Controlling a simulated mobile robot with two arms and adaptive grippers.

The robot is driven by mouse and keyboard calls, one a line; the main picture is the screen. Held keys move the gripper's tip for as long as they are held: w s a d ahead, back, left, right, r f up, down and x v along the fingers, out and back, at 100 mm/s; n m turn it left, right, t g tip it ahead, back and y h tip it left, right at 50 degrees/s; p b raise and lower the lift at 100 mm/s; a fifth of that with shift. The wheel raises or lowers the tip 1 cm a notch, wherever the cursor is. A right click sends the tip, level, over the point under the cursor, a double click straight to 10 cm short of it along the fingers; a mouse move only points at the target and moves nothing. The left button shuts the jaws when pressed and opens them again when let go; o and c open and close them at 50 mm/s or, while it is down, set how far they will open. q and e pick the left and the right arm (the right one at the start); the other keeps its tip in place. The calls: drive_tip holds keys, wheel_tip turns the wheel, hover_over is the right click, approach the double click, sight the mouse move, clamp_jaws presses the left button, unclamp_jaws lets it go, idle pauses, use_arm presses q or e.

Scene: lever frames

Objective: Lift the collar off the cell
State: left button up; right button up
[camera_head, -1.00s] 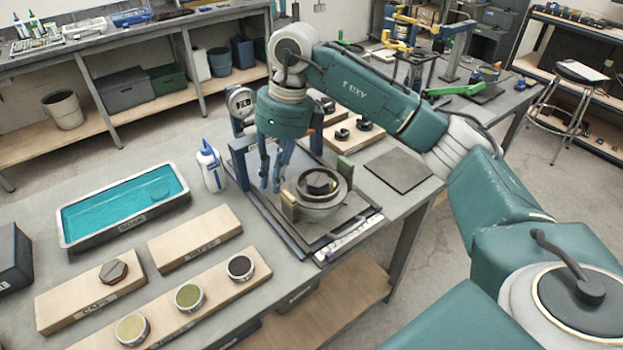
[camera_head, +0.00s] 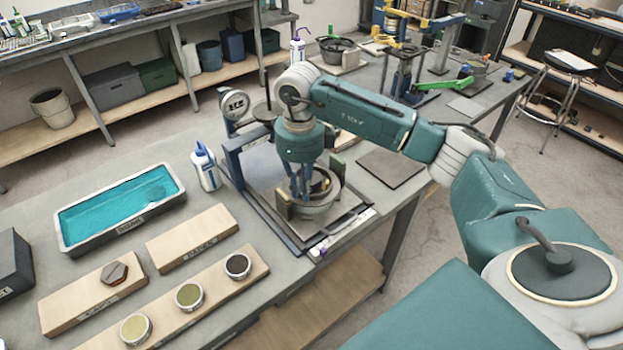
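The cell (camera_head: 322,212) is a round grey metal body on a dark tray on the bench, with a thick ring around its top that looks like the collar (camera_head: 336,191). A dark piece shows inside the ring. My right gripper (camera_head: 301,194) points down at the left part of the ring, its blue fingers overlapping the ring's opening in the head view. The fingers hide part of the ring, and I cannot tell whether they touch it or how wide they are apart. My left gripper is not in view.
A brass-coloured block (camera_head: 283,203) stands close to the cell's left. A round gauge (camera_head: 235,104) and blue frame stand behind. A white bottle (camera_head: 206,168), a tray of teal liquid (camera_head: 75,237) and wooden boards (camera_head: 192,236) lie left. A dark flat plate (camera_head: 391,167) lies right.

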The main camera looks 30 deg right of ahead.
drive_tip(key=shift+f, duration=0.55)
clamp_jaws()
drive_tip(key=shift+r, duration=0.2)
wheel_tip(320, 180, up, 24)
drive_tip(key=p, duration=0.3)
drive_tip(key=shift+r, duration=0.15)
idle(0.3)
